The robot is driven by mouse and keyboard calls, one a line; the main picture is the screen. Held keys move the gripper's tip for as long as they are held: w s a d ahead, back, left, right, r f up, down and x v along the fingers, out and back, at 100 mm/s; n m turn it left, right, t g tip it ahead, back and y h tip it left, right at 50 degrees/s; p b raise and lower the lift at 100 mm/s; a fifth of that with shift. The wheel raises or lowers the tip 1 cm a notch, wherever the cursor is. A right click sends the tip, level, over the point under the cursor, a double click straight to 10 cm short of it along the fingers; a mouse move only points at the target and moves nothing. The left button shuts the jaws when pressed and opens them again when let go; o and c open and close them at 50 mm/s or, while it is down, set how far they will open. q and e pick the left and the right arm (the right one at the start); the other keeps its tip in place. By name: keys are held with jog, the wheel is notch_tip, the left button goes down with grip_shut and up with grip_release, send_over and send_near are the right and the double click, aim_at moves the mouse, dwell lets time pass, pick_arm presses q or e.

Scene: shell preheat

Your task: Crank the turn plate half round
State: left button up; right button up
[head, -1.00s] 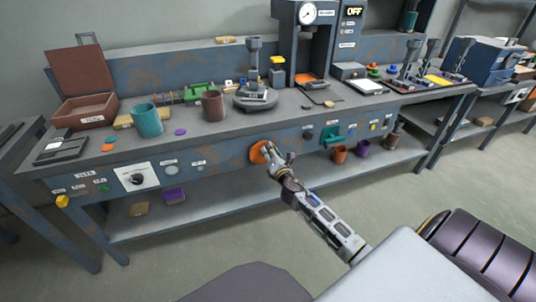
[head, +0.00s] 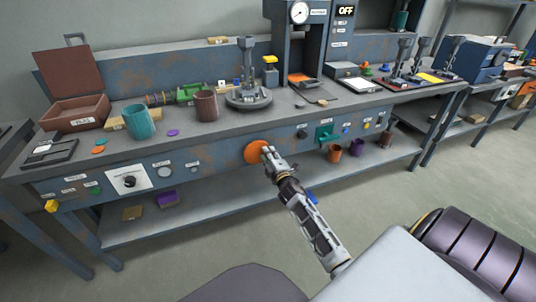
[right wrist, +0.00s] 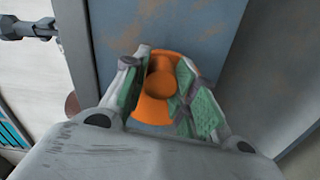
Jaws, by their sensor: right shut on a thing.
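The turn plate (head: 236,103) is a dark round disc on the bench top, carrying a grey fixture with an upright post (head: 246,62). An orange round crank (head: 255,152) sits on the bench's front panel below it. My right gripper (head: 266,151) reaches the crank from the front. In the right wrist view, the green-padded fingers (right wrist: 165,88) stand on either side of the crank's raised orange knob (right wrist: 160,86) and are shut on it. The orange disc (right wrist: 152,113) shows behind the knob. My left gripper is not in view.
A teal mug (head: 140,121) and a brown mug (head: 206,105) stand left of the plate. A press (head: 296,45) stands to its right. The floor before the bench is clear.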

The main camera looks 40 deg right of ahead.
jog(key=shift+f+m, duration=0.4)
jog(key=shift+m, duration=0.2)
jog(key=o, duration=1)
jog(key=shift+s+r, duration=0.1)
jog(key=shift+s, duration=0.1)
jog(key=shift+v, duration=5.8)
